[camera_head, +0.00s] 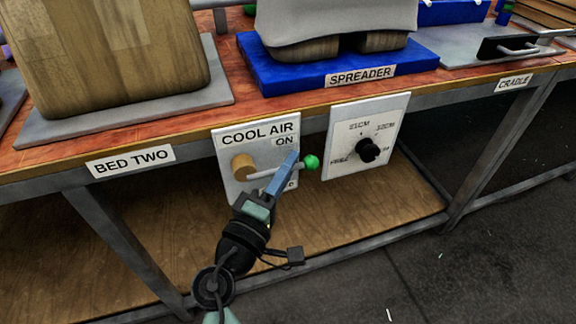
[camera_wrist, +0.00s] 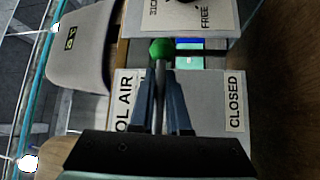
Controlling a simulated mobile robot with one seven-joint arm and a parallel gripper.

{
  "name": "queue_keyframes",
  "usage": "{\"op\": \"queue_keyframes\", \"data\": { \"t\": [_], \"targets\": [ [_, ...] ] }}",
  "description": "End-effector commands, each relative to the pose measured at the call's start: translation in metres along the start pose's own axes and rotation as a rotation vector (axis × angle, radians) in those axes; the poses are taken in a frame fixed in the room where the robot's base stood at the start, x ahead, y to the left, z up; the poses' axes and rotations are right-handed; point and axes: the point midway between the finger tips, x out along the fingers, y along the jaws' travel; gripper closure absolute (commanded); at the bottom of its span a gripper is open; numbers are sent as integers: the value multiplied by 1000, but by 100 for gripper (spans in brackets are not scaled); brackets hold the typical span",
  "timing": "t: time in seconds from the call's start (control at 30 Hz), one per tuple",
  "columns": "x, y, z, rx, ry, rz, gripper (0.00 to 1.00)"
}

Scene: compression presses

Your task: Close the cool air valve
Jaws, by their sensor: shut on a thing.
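The COOL AIR panel (camera_head: 229,150) hangs below the table's front edge. Its valve has a round brass-coloured hub (camera_head: 243,166) and a thin metal lever (camera_head: 262,175) ending in a green knob (camera_head: 312,162). The lever points right, between the ON label (camera_head: 285,141) above and a mostly hidden label below. In the wrist view the green knob (camera_wrist: 160,48) lies just beyond the fingertips, and a CLOSED label (camera_wrist: 235,103) shows at the right. My gripper (camera_head: 288,166) is shut on the lever near the knob; it also shows in the wrist view (camera_wrist: 161,80), one finger on each side of the rod.
A dial panel (camera_head: 343,162) with a black knob (camera_head: 368,149) hangs close to the right of the valve. The red-brown table (camera_head: 190,121) carries a blue SPREADER base (camera_head: 290,80) above. A wooden lower shelf (camera_head: 120,240) and table legs lie below.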

Motion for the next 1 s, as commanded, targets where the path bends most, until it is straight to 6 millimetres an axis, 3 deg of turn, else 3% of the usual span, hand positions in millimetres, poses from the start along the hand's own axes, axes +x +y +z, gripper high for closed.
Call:
{"op": "queue_keyframes", "data": {
  "t": [0.43, 1.0],
  "targets": [
    [-2, -6, -1, 91, -24, -94, 100],
    [-17, -37, -6, 451, -129, -456, 100]
  ]
}}
